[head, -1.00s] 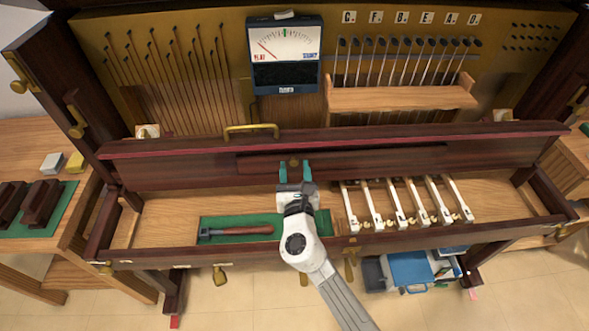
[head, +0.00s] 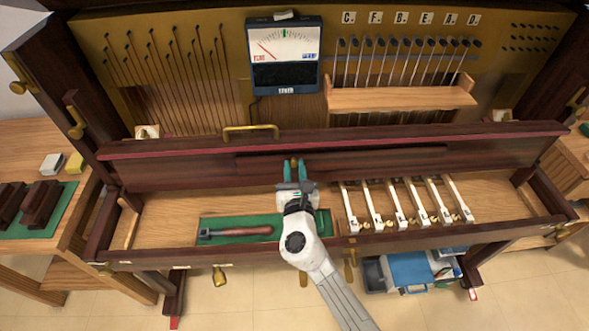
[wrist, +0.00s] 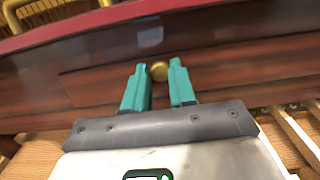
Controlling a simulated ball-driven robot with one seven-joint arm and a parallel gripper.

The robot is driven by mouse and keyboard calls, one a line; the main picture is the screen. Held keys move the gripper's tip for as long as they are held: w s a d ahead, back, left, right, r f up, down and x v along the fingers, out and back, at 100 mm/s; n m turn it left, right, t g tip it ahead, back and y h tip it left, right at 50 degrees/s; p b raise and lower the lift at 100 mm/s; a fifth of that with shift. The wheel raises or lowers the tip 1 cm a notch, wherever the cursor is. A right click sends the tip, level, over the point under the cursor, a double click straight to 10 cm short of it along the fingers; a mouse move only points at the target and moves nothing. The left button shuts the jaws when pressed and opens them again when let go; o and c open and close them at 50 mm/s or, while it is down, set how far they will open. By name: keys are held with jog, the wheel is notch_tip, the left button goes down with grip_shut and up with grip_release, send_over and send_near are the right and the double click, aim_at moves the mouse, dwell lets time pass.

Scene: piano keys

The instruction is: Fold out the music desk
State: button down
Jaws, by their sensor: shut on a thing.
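The music desk (head: 380,161) is a long dark wooden panel set in the reddish-brown front board, and it looks folded flat against it. A small brass knob (head: 294,161) sits at its middle. My gripper (head: 295,168) has its teal fingers on either side of the knob, shut on it. In the wrist view the knob (wrist: 159,70) shows between the two fingertips of my gripper (wrist: 158,72), with the panel (wrist: 100,82) behind. Finger contact with the knob is hard to make out there.
A brass handle (head: 251,129) stands above the board. A wood-handled tool (head: 236,231) lies on a green mat (head: 222,219) left of my arm. Several white key levers (head: 396,204) stand close on the right. A meter (head: 284,57) hangs behind.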

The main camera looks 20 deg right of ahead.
jog(key=f+b, duration=0.1)
jog(key=b, duration=0.4)
jog(key=shift+s+f+t, duration=0.1)
jog(key=shift+s+t, duration=0.05)
jog(key=shift+t, duration=0.25)
jog(key=t+b, duration=0.1)
jog(key=b, duration=0.4)
jog(key=f+t+b, duration=0.1)
jog(key=b, duration=0.4)
jog(key=s+t+h+b, duration=0.1)
jog(key=b, duration=0.4)
jog(key=shift+a+f, duration=0.2)
jog(key=shift+a, duration=0.05)
jog(key=shift+s+b, duration=0.1)
jog(key=shift+b, duration=1.15)
jog(key=shift+r, duration=0.15)
jog(key=c, duration=1)
grip_release()
jog(key=shift+o, duration=0.2)
jog(key=shift+s, duration=0.1)
